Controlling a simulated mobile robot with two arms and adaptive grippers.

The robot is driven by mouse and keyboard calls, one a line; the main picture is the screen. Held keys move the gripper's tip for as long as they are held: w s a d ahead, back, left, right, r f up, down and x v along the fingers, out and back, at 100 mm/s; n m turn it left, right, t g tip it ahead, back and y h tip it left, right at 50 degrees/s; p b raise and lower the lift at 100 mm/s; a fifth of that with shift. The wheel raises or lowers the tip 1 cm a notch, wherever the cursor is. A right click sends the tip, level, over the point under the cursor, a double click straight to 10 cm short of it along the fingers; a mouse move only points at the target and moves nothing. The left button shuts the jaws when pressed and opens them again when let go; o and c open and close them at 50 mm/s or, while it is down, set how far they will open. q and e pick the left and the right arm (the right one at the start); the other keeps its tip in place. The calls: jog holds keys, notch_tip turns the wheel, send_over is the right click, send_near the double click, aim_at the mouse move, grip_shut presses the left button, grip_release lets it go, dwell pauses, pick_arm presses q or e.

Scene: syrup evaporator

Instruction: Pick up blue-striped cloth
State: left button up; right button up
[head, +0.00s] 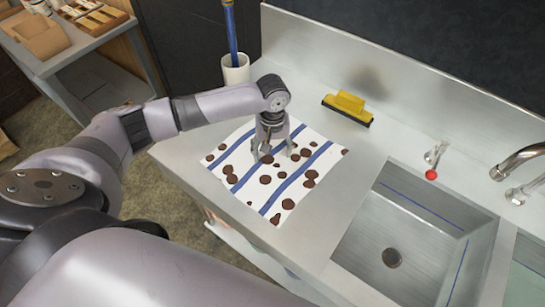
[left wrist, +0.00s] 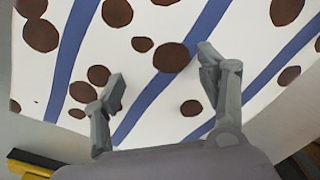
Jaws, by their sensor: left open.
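The blue-striped cloth (head: 270,192) is white with blue stripes and several brown spots. It lies flat on the steel counter left of the sink in the head view. It fills most of the left wrist view (left wrist: 150,90). My left gripper (head: 275,157) is over the far part of the cloth, pointing down, with its fingers apart. In the left wrist view its two fingers (left wrist: 158,75) are spread with only cloth behind them. I cannot tell whether the fingertips touch the cloth. My right gripper does not show.
A yellow squeegee-like tool (head: 348,108) lies behind the cloth, near the backsplash. A white cup (head: 235,70) with a blue-handled tool stands at the far left. A steel sink (head: 405,240) with a faucet (head: 522,160) and a small red-ended glass item (head: 433,162) are at the right.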

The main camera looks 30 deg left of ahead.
pick_arm(q)
jog(key=shift+f, duration=0.25)
jog(key=shift+c, duration=0.7)
jog(key=shift+s+d+f, duration=0.1)
jog(key=shift+s, duration=0.25)
jog(key=c, duration=0.9)
grip_shut()
dwell(0.3)
notch_tip(320, 180, up, 12)
jog(key=p, duration=1)
jog(key=shift+w+p, duration=0.35)
